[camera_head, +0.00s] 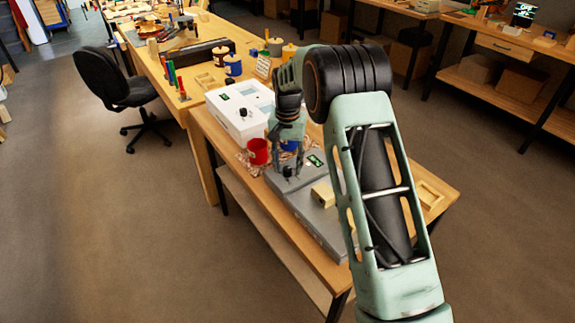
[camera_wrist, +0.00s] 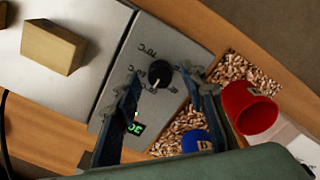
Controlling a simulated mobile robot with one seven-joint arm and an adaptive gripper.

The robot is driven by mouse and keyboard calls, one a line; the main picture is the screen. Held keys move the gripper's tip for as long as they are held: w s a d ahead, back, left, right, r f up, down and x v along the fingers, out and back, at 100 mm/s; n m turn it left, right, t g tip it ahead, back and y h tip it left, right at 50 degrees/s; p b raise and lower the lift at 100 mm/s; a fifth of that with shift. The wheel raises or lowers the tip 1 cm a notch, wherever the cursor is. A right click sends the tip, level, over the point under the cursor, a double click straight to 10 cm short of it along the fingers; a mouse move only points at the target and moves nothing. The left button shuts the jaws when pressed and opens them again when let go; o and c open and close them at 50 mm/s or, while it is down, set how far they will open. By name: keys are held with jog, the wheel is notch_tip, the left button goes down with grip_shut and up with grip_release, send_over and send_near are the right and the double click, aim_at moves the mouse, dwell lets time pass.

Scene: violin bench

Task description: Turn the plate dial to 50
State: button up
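The grey hot plate (camera_head: 312,215) stands on the small wooden table, with a flat control panel (camera_wrist: 188,50) at one end. The black round plate dial (camera_wrist: 159,73) on this panel has a pale pointer mark and printed temperature labels around it, upside down in the wrist view. A green-lit display (camera_wrist: 135,128) sits on the panel; its digits are small and I cannot read them surely. My gripper (camera_wrist: 162,76) is open, with one fingertip on each side of the dial and gaps visible. In the head view my gripper (camera_head: 288,166) is low over the panel.
A wooden block (camera_wrist: 54,46) lies on the plate's flat top. A red cup (camera_wrist: 248,108) and a blue container (camera_wrist: 196,141) stand close beside the panel among wood pellets (camera_wrist: 240,74). A white box (camera_head: 240,112) stands behind.

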aim_at(288, 168)
notch_tip(288, 168, up, 12)
jog(key=shift+f, duration=0.15)
jog(key=shift+d, duration=0.1)
dwell(0.3)
